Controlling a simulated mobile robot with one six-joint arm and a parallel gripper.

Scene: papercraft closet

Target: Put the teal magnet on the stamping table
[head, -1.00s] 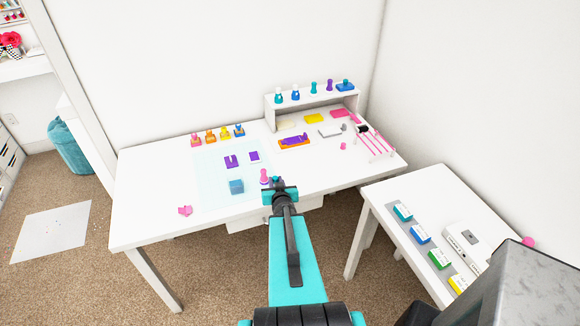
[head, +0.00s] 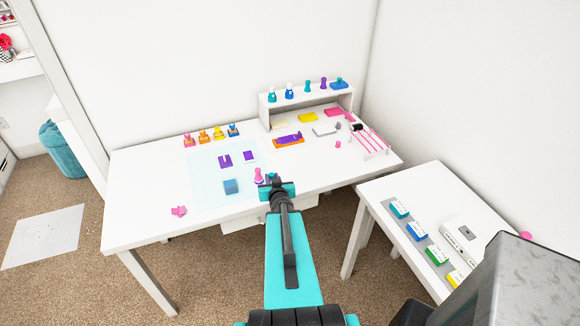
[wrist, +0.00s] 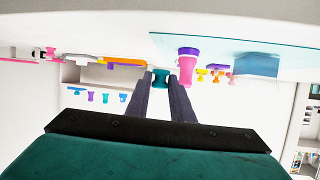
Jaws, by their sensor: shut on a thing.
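My gripper (head: 274,184) is over the front edge of the white stamping table (head: 140,190), beside a pink stamp with a purple end (head: 258,175). In the wrist view, which is upside down, my gripper (wrist: 161,76) is shut on the teal magnet (wrist: 160,79), a small spool-shaped piece between the fingertips. The magnet appears held in the air, apart from the table; the exact gap is hard to tell. In the head view my gripper largely hides it. The pink stamp (wrist: 187,66) stands close beside the right-hand finger in the wrist view.
A blue block (head: 231,186) and purple pieces (head: 225,161) lie on a pale translucent mat (head: 205,200). Several stamps line the back edge. A small shelf (head: 266,112) holds more. A pink piece (head: 179,211) lies front left. A side table (head: 380,190) stands right.

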